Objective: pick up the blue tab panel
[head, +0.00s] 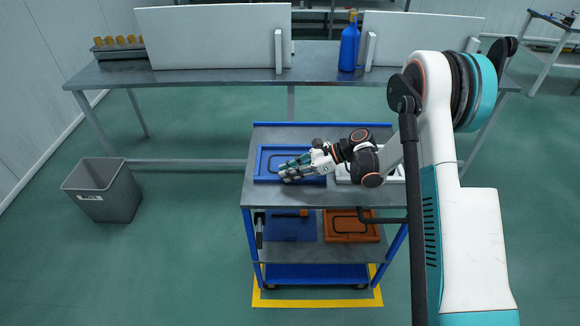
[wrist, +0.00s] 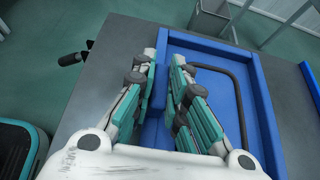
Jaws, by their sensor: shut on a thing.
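The blue tab panel (head: 262,161) lies on the top of the cart, left of centre, with a raised rim and a thin dark loop on its face. In the wrist view the panel (wrist: 226,92) fills the middle and right. My gripper (head: 287,172) is at the panel's near side in the head view. In the wrist view my gripper (wrist: 167,72) has its green-padded fingers on either side of the panel's rim, shut on it. The gripper hides part of the rim. I cannot tell whether the panel is lifted off the cart.
A white tray (head: 398,172) sits right of the panel, partly under my arm. The lower shelf holds a blue tray (head: 290,229) and an orange tray (head: 352,228). A workbench (head: 220,74) with white boards and a blue bottle (head: 348,47) stands behind. A grey bin (head: 104,190) stands left.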

